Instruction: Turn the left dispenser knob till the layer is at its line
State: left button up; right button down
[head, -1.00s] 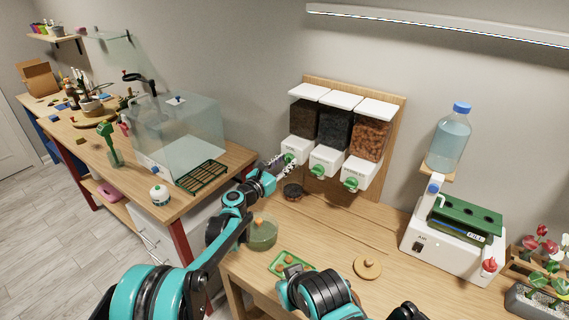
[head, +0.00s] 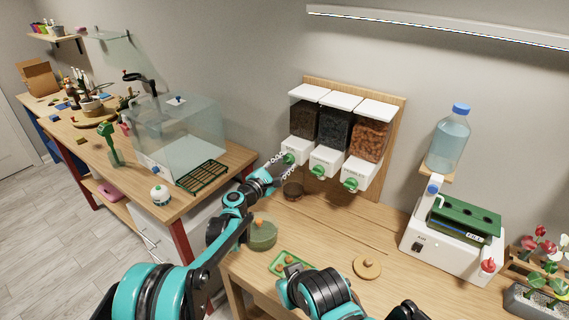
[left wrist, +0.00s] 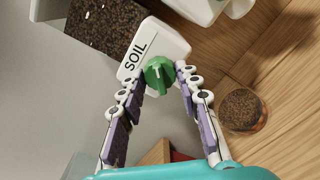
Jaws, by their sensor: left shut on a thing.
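The left dispenser (head: 296,150) hangs on the wall board, marked SOIL in the left wrist view (left wrist: 140,55), with dark brown soil in its clear hopper (head: 304,121). Its green knob (left wrist: 158,74) is at the front of the white housing, with a pale mark on its face. My left gripper (left wrist: 162,80) is shut on this knob, one finger on each side. A small clear jar (head: 293,191) with brown soil stands on the table below; it also shows in the left wrist view (left wrist: 242,110). Its line cannot be made out. My right gripper is not clearly in view.
Two more dispensers with green knobs, the middle one (head: 325,160) and the right one (head: 354,176), hang close beside. A glass bowl (head: 262,234), a green tray (head: 290,262) and a round wooden lid (head: 367,267) lie on the table. A white machine (head: 452,247) stands at right.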

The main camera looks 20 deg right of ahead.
pick_arm(q)
jog(key=m, duration=0.4)
jog(key=shift+m, duration=0.3)
jog(key=m, duration=0.3)
jog(key=shift+m, duration=0.3)
jog(key=m, duration=1.2)
jog(key=shift+m+p, duration=0.3)
jog(key=m, duration=0.5)
jog(key=shift+m, duration=0.3)
jog(key=o, duration=1.2)
jog(key=shift+c, duration=0.2)
